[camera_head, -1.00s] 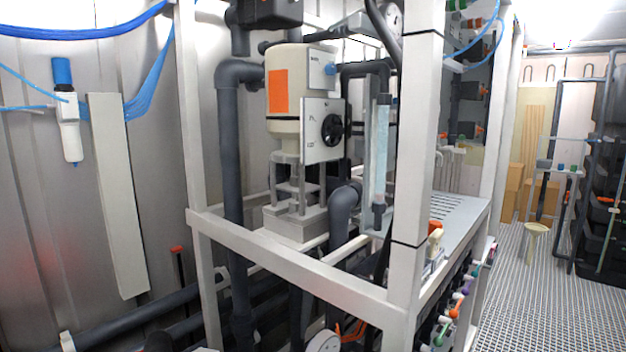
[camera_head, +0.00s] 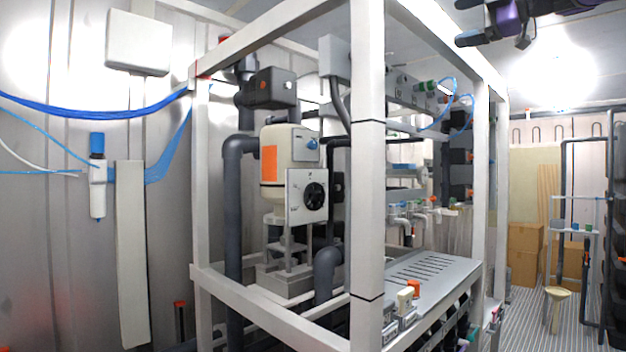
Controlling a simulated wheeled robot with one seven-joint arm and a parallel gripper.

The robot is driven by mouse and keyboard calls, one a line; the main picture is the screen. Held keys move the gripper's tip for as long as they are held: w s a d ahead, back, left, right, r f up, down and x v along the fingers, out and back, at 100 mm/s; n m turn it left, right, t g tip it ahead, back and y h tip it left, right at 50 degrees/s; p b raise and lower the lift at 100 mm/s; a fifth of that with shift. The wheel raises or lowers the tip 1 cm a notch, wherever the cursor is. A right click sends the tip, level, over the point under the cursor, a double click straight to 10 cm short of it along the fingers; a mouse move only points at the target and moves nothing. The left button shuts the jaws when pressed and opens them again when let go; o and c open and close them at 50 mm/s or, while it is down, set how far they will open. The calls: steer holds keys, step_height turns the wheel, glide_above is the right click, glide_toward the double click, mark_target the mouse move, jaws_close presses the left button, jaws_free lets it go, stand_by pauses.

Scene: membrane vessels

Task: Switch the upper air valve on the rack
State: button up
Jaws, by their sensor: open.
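The white-framed rack (camera_head: 369,150) fills the middle of the view. On its right side, near the top, a valve fitting with a green end (camera_head: 427,86) sits on a grey panel, with blue air tubing (camera_head: 452,88) looping from it. A second green fitting (camera_head: 447,88) is close to its right. I cannot tell for certain which is the upper air valve. My gripper (camera_head: 462,22), dark with purple parts, is at the top right, above and right of these fittings. Its fingers point left, apart and empty, and touch nothing.
A stool (camera_head: 556,300) and cardboard boxes (camera_head: 524,250) stand in the aisle at the right. The rack's front post (camera_head: 369,210) hides part of the inside.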

steer(key=s+a+f+m+g+h, duration=0.1)
steer(key=s+f+m+h, duration=0.1)
steer(key=s+f+m, duration=0.45)
steer(key=s+a+f+m+g+h, duration=0.1)
steer(key=a+f+m+g+h, duration=0.15)
steer(key=f, duration=0.75)
steer(key=s+a+f+m+g+h, duration=0.1)
steer(key=s+f+m+h, duration=0.1)
steer(key=s+f+m, duration=0.45)
steer(key=s+d+f+m+g+h, duration=0.1)
steer(key=s+f, duration=0.6)
steer(key=f, duration=0.7)
steer(key=s+d+f+m+g+h, duration=0.2)
steer(key=s+f+m+h, duration=0.3)
steer(key=f, duration=0.8)
steer(key=s+d+m, duration=0.1)
steer(key=s+m, duration=0.2)
steer(key=shift+s+d+f, duration=0.2)
steer(key=shift+f, duration=0.15)
steer(key=shift+m, duration=0.25)
